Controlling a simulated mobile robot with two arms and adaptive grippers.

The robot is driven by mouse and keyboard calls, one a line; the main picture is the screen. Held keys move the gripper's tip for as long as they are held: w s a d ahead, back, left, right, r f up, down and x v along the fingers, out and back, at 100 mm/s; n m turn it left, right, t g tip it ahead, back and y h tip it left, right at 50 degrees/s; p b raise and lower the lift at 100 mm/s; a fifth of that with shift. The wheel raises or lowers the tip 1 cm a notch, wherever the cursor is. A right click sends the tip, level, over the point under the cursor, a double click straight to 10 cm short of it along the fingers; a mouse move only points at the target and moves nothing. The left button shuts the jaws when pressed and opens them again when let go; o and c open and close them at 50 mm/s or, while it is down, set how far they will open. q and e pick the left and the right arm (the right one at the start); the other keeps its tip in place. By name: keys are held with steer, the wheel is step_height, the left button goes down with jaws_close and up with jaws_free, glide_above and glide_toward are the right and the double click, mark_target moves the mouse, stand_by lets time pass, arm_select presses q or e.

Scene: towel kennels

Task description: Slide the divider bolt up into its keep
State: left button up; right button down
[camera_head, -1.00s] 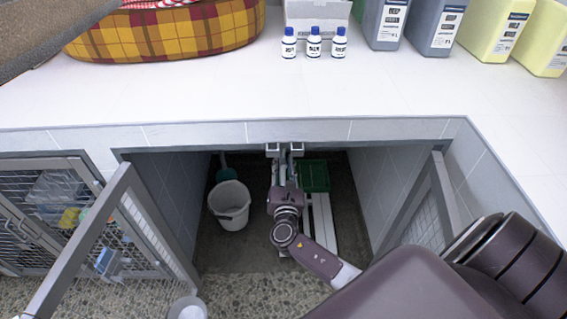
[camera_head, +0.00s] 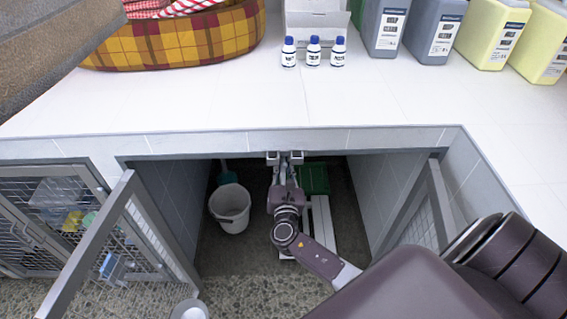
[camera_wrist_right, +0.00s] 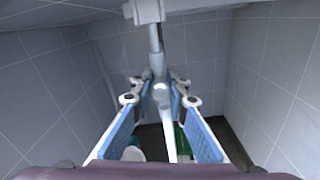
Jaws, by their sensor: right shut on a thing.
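The divider bolt (camera_wrist_right: 162,95) is a pale upright rod with a rounded knob, seen in the right wrist view. My right gripper (camera_wrist_right: 162,80) has its blue-padded fingers on both sides of it and is shut on it. A light block (camera_wrist_right: 147,10), which looks like the keep, is at the top of that view, above the rod. In the head view my right gripper (camera_head: 285,172) reaches into the open kennel just under the counter edge, and its fingers largely hide the bolt. My left gripper is not in view.
The kennel holds a white bucket (camera_head: 231,208), a green crate (camera_head: 313,179) and a pale floor rail (camera_head: 324,222). Open mesh doors stand at left (camera_head: 125,245) and right (camera_head: 420,215). Bottles (camera_head: 312,52), large jugs (camera_head: 437,35) and a plaid bed (camera_head: 190,40) stand on the counter (camera_head: 220,95).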

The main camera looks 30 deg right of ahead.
steer(key=shift+w+r, duration=0.1)
steer(key=shift+r, duration=0.15)
steer(key=c, duration=2)
jaws_free()
steer(key=shift+o, duration=0.8)
steer(key=shift+f, duration=0.1)
steer(key=v, duration=1.2)
